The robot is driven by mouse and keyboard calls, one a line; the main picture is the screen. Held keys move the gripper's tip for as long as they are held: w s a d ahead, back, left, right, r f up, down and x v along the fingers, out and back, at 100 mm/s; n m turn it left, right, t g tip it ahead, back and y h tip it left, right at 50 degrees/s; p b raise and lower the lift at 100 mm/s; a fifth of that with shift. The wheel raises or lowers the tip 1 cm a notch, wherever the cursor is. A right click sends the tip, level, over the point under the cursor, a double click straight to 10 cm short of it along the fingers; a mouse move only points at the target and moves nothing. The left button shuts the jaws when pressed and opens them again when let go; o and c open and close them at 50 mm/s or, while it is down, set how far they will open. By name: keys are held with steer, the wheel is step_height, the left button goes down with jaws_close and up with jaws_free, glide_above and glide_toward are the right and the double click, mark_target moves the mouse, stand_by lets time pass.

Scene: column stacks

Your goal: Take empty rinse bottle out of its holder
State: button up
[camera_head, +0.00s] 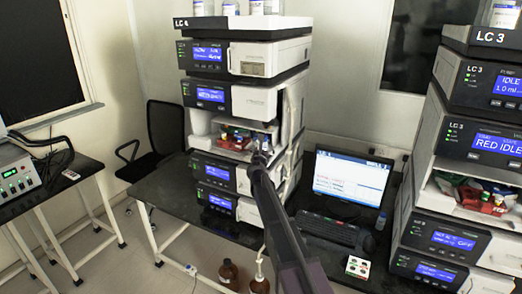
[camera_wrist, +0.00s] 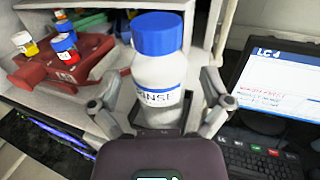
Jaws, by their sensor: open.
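The rinse bottle (camera_wrist: 158,75) is white with a blue cap, and part of its label reads "INSE". It stands upright in the wrist view, and I cannot tell its fill level. My gripper (camera_wrist: 160,108) is open, with one finger on each side of the bottle; contact is not clear. In the head view my gripper (camera_head: 261,152) is small and dark at the open bay of the LC 4 stack, and the bottle cannot be made out clearly there.
A monitor (camera_head: 350,178) and keyboard (camera_head: 333,229) stand to the right on the dark bench. The LC 3 stack (camera_head: 475,140) is farther right. Brown bottles (camera_head: 228,273) stand on the floor.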

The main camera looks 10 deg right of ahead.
stand_by(0.5)
steer(key=c, duration=1)
steer(key=shift+o, duration=0.2)
steer(key=shift+r, duration=0.25)
step_height(320, 180, up, 4)
steer(key=p, duration=0.4)
steer(key=shift+f, duration=0.15)
steer(key=s+d+p, duration=0.1)
steer(key=s+d, duration=0.2)
steer(key=s, duration=1.2)
steer(key=shift+s+r, duration=0.4)
steer(key=shift+r, duration=0.05)
